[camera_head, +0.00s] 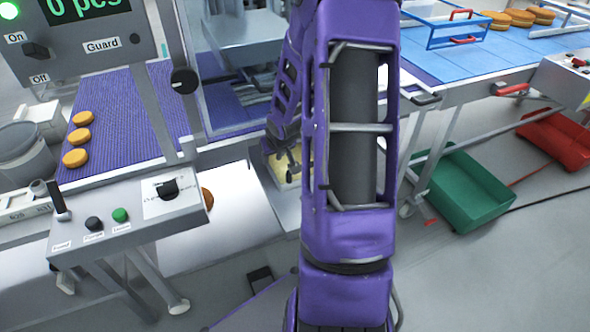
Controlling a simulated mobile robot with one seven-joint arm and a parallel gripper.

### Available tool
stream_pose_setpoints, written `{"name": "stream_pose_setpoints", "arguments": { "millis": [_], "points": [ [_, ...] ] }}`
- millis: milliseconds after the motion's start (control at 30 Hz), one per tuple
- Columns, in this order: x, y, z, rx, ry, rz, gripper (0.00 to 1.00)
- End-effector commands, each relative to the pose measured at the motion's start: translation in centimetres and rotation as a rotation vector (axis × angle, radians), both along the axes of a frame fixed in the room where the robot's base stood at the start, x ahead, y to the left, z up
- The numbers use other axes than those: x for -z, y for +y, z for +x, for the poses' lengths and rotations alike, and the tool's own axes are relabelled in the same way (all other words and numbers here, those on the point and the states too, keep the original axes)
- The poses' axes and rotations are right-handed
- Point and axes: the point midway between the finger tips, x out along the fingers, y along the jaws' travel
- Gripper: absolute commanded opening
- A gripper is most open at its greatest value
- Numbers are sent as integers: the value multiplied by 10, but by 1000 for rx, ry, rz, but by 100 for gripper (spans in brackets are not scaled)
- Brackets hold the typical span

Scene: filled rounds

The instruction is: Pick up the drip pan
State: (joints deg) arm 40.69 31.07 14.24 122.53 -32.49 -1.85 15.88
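My gripper (291,163) hangs below the machine, at the left side of my purple arm. It is small and dark here, and I cannot tell whether it is open or shut. Just under it is a pale tray-like thing (290,205) with something yellowish (277,168) in it, partly hidden by my arm. This may be the drip pan, but I cannot be sure. I cannot tell whether my gripper touches it.
A control box (125,215) and a purple belt (120,115) with orange rounds (77,135) are at left. A green crate (468,190) and a red crate (560,140) are at right. A blue worktable (480,60) stands behind.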

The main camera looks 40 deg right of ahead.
Motion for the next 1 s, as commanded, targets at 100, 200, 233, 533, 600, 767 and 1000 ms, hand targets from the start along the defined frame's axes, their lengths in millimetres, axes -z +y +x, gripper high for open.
{"name": "stream_pose_setpoints", "arguments": {
  "millis": [100, 200, 233, 533, 600, 767, 1000],
  "points": [
    [8, 0, 2, 0, 1, 0, 40],
    [23, 0, 6, -1, 3, 1, 40],
    [28, -1, 7, -1, 3, 0, 40],
    [51, -5, 20, 1, 1, 0, 40],
    [51, -5, 20, 1, 0, 0, 40],
    [51, -5, 20, 1, 0, 0, 33],
    [51, -4, 20, 1, 0, 0, 0]
  ]
}}
